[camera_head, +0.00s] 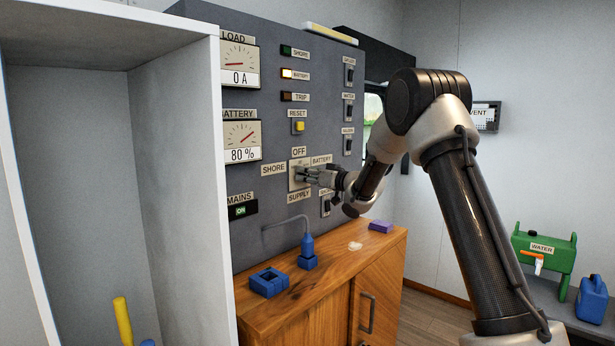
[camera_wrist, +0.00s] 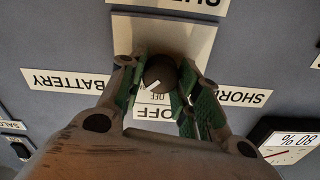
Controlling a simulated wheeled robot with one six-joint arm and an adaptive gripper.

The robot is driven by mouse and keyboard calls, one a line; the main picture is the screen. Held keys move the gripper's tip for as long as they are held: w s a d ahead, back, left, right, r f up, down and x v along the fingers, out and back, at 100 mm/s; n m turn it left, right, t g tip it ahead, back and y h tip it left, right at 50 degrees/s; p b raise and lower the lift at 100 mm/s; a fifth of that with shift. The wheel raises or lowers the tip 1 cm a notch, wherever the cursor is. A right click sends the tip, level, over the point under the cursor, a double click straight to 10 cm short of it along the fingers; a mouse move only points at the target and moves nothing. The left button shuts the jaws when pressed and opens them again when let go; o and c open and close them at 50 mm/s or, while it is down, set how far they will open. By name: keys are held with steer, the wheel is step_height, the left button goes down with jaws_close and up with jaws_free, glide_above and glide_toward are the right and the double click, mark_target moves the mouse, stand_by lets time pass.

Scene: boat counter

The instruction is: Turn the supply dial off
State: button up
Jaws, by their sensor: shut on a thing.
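The supply dial is a dark round knob (camera_wrist: 160,71) on a pale plate (camera_wrist: 190,35), seen upside down in the wrist view. Its white mark points down-left there, between the BATTERY label (camera_wrist: 70,82) and the OFF label (camera_wrist: 154,113). The SHORE label (camera_wrist: 243,96) is on the other side. My gripper (camera_wrist: 158,80) is shut on the knob, with a green-padded finger on each side. In the head view my gripper (camera_head: 308,174) is at the dial plate (camera_head: 296,184) and hides the knob.
The battery lamp (camera_head: 287,73) is lit; the load meter (camera_head: 240,66) reads 0 A. A wooden cabinet (camera_head: 340,277) below carries blue blocks (camera_head: 269,283) and a blue plug (camera_head: 307,246). A grey-white partition (camera_head: 226,200) stands left of the panel.

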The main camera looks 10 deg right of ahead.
steer(key=n, duration=0.4)
steer(key=shift+n, duration=0.3)
steer(key=shift+s+n, duration=0.1)
steer(key=shift+n, duration=1.9)
steer(key=shift+a, duration=0.1)
steer(key=o, duration=1)
steer(key=shift+o, duration=0.2)
steer(key=v, duration=1.2)
